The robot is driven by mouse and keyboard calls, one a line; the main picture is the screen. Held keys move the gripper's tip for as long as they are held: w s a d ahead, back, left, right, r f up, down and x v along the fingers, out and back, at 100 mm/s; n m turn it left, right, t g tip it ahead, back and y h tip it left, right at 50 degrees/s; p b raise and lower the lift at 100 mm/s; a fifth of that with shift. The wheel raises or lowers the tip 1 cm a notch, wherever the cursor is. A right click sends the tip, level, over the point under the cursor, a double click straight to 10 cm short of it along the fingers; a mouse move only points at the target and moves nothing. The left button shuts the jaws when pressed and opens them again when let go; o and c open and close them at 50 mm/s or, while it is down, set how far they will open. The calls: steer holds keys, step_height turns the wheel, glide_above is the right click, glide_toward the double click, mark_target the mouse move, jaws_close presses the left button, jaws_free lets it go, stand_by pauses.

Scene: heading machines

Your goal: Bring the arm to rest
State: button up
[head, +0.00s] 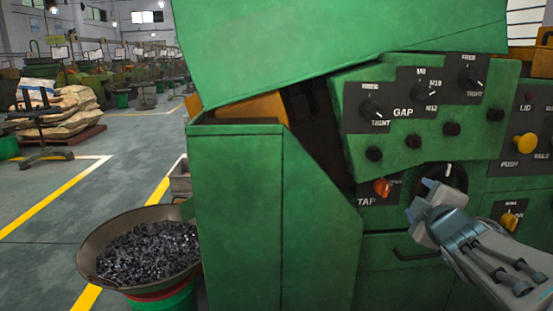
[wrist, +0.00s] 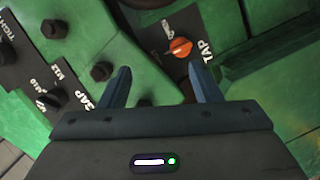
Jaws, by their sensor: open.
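My gripper (head: 421,198) is in front of the green machine (head: 240,210), at the right of the head view, close to the control panel. In the wrist view, my gripper (wrist: 160,85) has its two dark fingers apart with nothing between them. An orange knob (head: 382,187) marked TAP sits just left of the gripper in the head view. The orange knob also shows in the wrist view (wrist: 180,47), beyond the fingertips and apart from them. A dark round dial (head: 449,172) behind the gripper is partly hidden by it.
The GAP panel (head: 415,100) with several black knobs is above the gripper. A yellow push button (head: 525,144) and a smaller yellow knob (head: 509,220) are at the right. A drawer handle (head: 415,254) is below. A bowl of dark metal pieces (head: 145,252) stands at the left. The aisle floor beyond is open.

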steer(key=s+a+r+m+g+y+p, duration=0.1)
steer(key=s+a+r+m+g+p, duration=0.5)
steer(key=p, duration=0.8)
steer(key=s+a+r+m+g+y+p, duration=0.1)
steer(key=s+a+r+m+g+p, duration=0.5)
steer(key=s+a+p, duration=0.3)
steer(key=s+g+p, duration=0.1)
steer(key=s+p, duration=0.3)
steer(key=p, duration=0.2)
steer(key=shift+s+a+y, duration=0.2)
steer(key=shift+a+y, duration=0.05)
steer(key=shift+y, duration=0.05)
